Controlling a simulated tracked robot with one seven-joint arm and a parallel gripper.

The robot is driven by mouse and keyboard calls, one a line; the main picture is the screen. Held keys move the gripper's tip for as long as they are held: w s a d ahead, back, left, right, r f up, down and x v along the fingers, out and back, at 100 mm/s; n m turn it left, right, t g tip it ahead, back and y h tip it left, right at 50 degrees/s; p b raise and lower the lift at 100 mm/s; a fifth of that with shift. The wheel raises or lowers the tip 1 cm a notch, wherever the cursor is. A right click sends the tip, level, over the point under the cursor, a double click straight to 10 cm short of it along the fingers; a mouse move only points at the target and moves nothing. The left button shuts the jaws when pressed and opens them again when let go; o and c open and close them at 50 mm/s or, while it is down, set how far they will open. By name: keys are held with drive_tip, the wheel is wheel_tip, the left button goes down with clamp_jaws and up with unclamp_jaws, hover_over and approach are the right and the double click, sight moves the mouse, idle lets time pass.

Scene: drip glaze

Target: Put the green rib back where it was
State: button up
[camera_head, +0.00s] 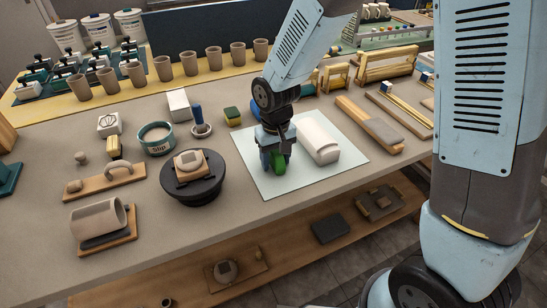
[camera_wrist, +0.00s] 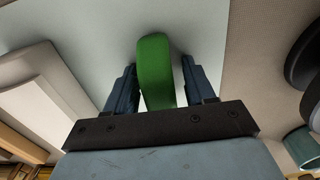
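The green rib (camera_head: 279,163) is between the two fingers of my gripper (camera_head: 276,151), over the pale mat (camera_head: 258,186). In the wrist view the green rib (camera_wrist: 155,72) sticks out past the fingertips of my gripper (camera_wrist: 160,75). My gripper looks shut on it, though a thin gap seems to show by the right finger. The rib looks upright, on edge. I cannot tell whether its lower end touches the mat.
A white rounded block (camera_head: 318,138) lies on the mat right beside my gripper. The front of the mat is clear.

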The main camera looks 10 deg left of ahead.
drive_tip(key=shift+o, duration=0.3)
drive_tip(key=shift+r, duration=0.1)
wheel_tip(320, 180, up, 12)
drive_tip(key=shift+d+r, duration=0.15)
drive_tip(key=d+r+m+t, duration=0.1)
drive_tip(key=d+r+m, duration=0.1)
drive_tip(key=d+r, duration=0.45)
drive_tip(key=d+r+m+t, duration=0.15)
drive_tip(key=d+r, duration=0.25)
drive_tip(key=d, duration=0.6)
drive_tip(key=s+d+r+m+t, duration=0.3)
drive_tip(key=s+d+r, duration=0.2)
drive_tip(key=s+d, duration=0.5)
drive_tip(key=d, duration=0.3)
drive_tip(key=shift+s, duration=0.4)
